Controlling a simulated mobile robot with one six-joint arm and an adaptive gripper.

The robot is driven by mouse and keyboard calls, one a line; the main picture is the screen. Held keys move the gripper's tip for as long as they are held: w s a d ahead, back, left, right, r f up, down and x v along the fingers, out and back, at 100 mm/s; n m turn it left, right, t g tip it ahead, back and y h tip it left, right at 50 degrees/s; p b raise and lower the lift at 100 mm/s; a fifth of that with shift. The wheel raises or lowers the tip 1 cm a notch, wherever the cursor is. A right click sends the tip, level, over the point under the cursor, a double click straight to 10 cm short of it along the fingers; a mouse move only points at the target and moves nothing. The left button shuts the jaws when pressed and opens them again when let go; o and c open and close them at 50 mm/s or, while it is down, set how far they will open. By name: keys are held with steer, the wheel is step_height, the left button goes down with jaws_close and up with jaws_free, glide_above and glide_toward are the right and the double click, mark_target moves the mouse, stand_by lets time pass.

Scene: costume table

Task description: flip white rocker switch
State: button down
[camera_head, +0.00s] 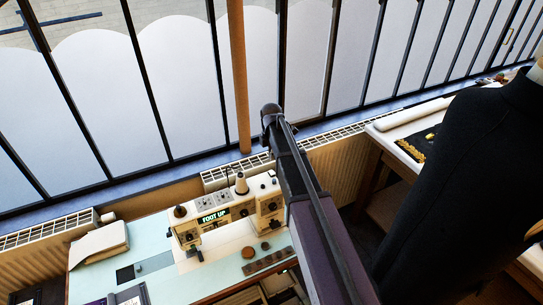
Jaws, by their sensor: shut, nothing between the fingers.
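I cannot make out a white rocker switch for certain. A cream sewing machine (186,230) stands on a pale green table (180,283) at the lower middle, with a lit display (215,215) reading "FOOT UP" and several small knobs and dark controls on its front. My dark arm reaches up from the bottom edge, just right of the machine, and hides what lies behind it. Its visible far end is a rounded dark part in front of the window, above the machine. I see no gripper fingers.
A dark garment on a form (450,185) fills the right side. A white table (398,122) with cloth and gold trim is behind it. A wooden post (239,75) and barred window stand behind the machine. White fabric (99,243) lies at the table's left.

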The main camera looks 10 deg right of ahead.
mark_target(272, 177)
steer(key=shift+f+b, duration=4)
steer(key=shift+f, duration=0.3)
steer(key=shift+d, duration=0.1)
